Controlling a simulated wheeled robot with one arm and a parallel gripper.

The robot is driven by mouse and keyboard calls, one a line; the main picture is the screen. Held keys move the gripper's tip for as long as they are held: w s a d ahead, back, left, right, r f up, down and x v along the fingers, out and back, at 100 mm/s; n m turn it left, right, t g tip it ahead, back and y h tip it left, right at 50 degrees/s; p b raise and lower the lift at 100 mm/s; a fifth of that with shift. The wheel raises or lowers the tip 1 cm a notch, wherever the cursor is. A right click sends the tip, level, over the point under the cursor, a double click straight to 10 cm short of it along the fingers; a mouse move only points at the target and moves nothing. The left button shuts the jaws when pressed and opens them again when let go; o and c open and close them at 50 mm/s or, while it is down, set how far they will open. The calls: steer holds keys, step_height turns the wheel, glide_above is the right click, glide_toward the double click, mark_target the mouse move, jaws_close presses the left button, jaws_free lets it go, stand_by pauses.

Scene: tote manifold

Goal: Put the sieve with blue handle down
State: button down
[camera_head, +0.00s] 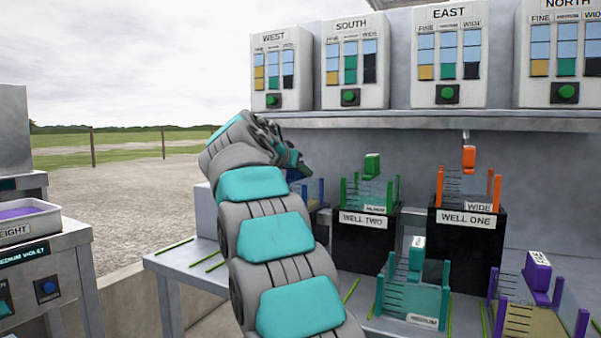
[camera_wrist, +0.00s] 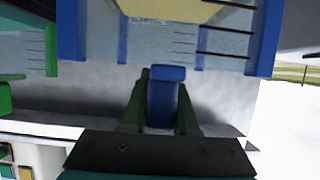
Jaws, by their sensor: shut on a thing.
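The sieve with blue handle (camera_wrist: 264,40) fills the top of the wrist view, with blue posts, clear panels and a pale yellow base. My gripper (camera_wrist: 161,88) is shut on its blue handle (camera_wrist: 163,104), with a dark finger on each side. In the head view my gripper (camera_head: 291,156) is at the arm's far end, below the shelf. The blue sieve (camera_head: 318,189) shows there only in part, left of WELL TWO. My arm hides the rest. I cannot tell whether its underside touches anything.
A green sieve (camera_head: 344,192) stands on WELL TWO (camera_head: 364,240), close right of the blue one. An orange sieve (camera_head: 440,187) stands on WELL ONE (camera_head: 466,245). Teal (camera_head: 380,295) and purple (camera_head: 582,325) sieves stand on the bench (camera_head: 172,262). A shelf (camera_head: 430,121) with dispensers runs above.

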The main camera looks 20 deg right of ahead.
steer(key=shift+f, duration=0.15)
steer(key=c, duration=0.7)
jaws_free()
steer(key=shift+r, duration=0.25)
steer(key=v, duration=1.2)
steer(key=shift+f+b, duration=0.1)
steer(key=shift+b, duration=0.2)
